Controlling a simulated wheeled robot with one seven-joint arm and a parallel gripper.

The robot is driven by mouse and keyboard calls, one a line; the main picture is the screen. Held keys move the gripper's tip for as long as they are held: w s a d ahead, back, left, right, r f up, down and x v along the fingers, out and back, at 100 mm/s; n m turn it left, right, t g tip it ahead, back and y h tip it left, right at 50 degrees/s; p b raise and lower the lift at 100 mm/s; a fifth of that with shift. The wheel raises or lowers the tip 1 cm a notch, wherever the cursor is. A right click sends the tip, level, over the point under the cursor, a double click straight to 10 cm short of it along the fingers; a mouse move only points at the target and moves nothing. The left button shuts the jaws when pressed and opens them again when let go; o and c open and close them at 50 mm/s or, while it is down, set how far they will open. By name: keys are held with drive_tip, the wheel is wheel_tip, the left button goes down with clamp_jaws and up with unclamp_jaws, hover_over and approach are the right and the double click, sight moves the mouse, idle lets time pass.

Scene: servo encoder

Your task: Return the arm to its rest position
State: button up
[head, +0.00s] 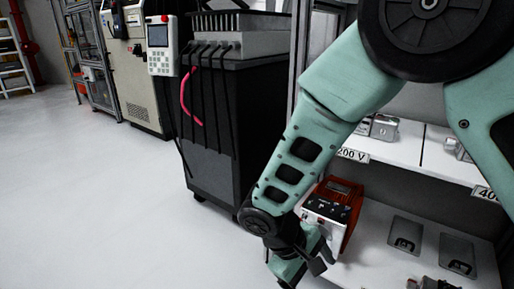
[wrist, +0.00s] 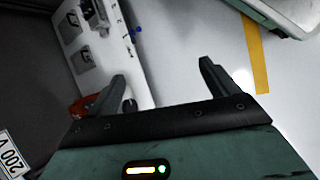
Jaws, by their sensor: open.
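My arm is teal with black joints and reaches down from the upper right across the head view. My gripper (head: 318,262) is low in the head view, in front of the lower shelf and the orange box. In the wrist view my gripper (wrist: 165,85) has its two dark fingers well apart, with nothing between them but pale floor and the shelf's edge beyond. The fingertips touch nothing that I can see.
A white lower shelf (head: 376,258) holds an orange-red box (head: 338,198) with a white front, close to my gripper. An upper shelf (head: 407,153) carries metal parts and a "200 V" label (head: 352,155). A black cabinet (head: 212,135) stands left. The floor (head: 90,200) further left is clear.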

drive_tip(key=s+d+r+m+y+p, duration=0.1)
drive_tip(key=s+d+r+y, duration=0.2)
drive_tip(key=s+r+y, duration=0.8)
wheel_tip(320, 180, up, 42)
drive_tip(key=s+h+p, duration=0.2)
drive_tip(key=h+p, duration=0.2)
drive_tip(key=p, duration=3.4)
drive_tip(key=shift+s+a+r+t, duration=0.25)
drive_tip(key=shift+s+t, duration=0.05)
drive_tip(key=shift+t, duration=0.1)
drive_tip(key=shift+c, duration=0.4)
